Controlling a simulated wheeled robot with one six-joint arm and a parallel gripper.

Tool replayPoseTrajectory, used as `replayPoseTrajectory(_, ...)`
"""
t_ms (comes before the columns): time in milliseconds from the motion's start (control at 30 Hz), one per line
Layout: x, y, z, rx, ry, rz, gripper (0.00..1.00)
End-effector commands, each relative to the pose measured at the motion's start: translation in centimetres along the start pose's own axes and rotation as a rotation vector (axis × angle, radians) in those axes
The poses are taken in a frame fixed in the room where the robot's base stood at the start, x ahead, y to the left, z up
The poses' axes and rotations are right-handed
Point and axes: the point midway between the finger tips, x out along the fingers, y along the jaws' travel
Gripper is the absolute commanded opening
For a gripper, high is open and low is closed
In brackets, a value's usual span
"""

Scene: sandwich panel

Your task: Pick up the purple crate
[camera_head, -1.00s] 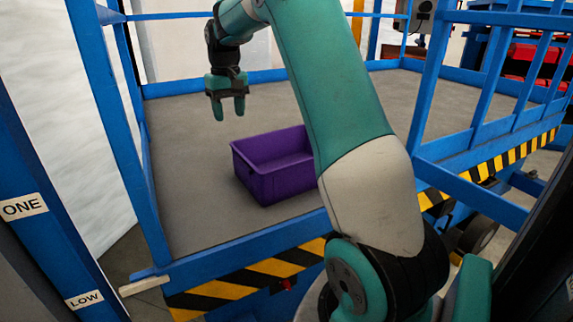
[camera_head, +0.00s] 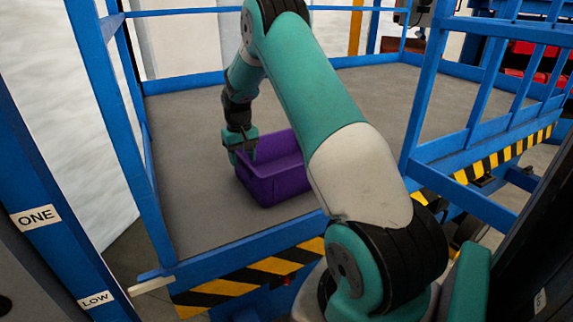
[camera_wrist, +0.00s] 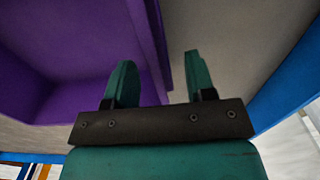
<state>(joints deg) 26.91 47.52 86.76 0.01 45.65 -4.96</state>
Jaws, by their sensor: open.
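The purple crate (camera_head: 274,184) stands upright on the grey platform, empty as far as I can see, its right end hidden behind my arm. My gripper (camera_head: 241,158) is open and points down at the crate's left end. In the wrist view, one finger of my gripper (camera_wrist: 158,82) is over the crate's inner side and the other is outside, with the rim of the purple crate (camera_wrist: 150,45) between them. I cannot tell whether either finger touches the wall.
The grey platform (camera_head: 185,120) is bare around the crate. Blue rails (camera_head: 120,125) stand at its left, back and right. A black and yellow striped edge (camera_head: 250,281) runs along the front, below a blue beam.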

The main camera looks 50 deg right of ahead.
Motion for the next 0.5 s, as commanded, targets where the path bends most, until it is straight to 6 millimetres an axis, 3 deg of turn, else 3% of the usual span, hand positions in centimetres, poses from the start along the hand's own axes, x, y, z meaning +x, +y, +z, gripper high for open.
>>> replayPoseTrajectory(267,3.5,0.1,0.1,0.0,-0.003,0.0,0.5)
replayPoseTrajectory(500,3.9,0.1,0.1,0.0,-0.001,0.0,0.5)
